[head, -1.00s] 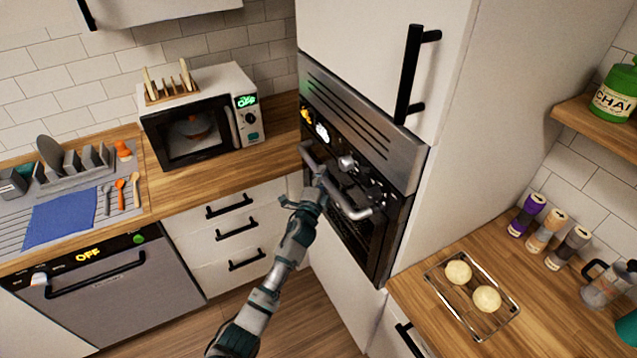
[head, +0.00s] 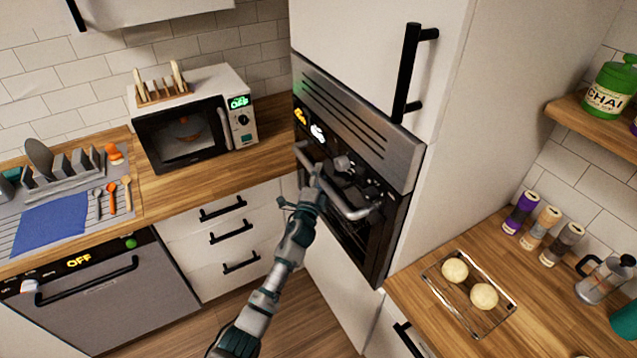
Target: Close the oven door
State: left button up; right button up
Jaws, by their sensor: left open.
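The built-in oven (head: 352,160) is set in the tall white cabinet at centre. Its dark oven door (head: 375,240) stands upright and looks flush with the oven front, or nearly so; a small gap cannot be ruled out. The grey oven handle (head: 345,202) runs across the top of the door. My left gripper (head: 316,178) is open at the left part of the handle, overlapping it in view. Whether its fingers touch the handle or the door is unclear. My left arm hides part of the door's left side. My right gripper is not in view.
A tall cabinet door with a black handle (head: 408,75) is above the oven. A microwave (head: 190,130) stands on the left counter, above several drawers (head: 225,230). On the right counter, a wire rack (head: 468,290) holds two buns. The floor before the oven is clear.

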pick_arm(q)
jog(key=v, duration=1.1)
jog(key=shift+s+f, duration=0.25)
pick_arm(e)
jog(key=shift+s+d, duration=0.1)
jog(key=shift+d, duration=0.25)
